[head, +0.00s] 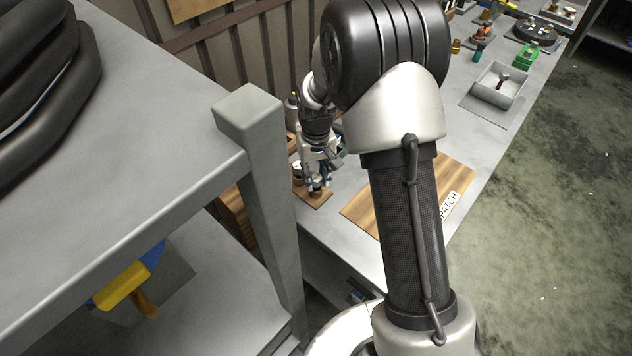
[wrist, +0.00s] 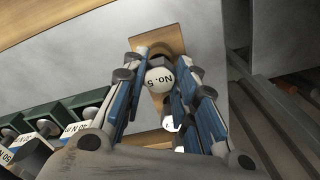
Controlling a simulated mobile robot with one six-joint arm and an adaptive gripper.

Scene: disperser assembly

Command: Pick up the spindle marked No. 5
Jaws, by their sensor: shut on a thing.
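The spindle marked No. 5 (wrist: 160,80) shows its round white top with black lettering in the wrist view. My gripper (wrist: 163,58) has its two blue-padded fingers on either side of it, shut on it. The spindle is over a small wooden board (wrist: 148,134); I cannot tell whether it still touches the board. Other white round tops (wrist: 171,123) show behind the right finger, partly hidden. In the head view my gripper (head: 318,180) is low over the small wooden board (head: 318,200) on the grey bench, and the spindle's label cannot be read there.
A green rack (wrist: 70,107) with labelled tools stands at the left in the wrist view. In the head view a striped wooden board (head: 360,208) lies right of my gripper. A grey shelf post (head: 265,180) stands close at the left.

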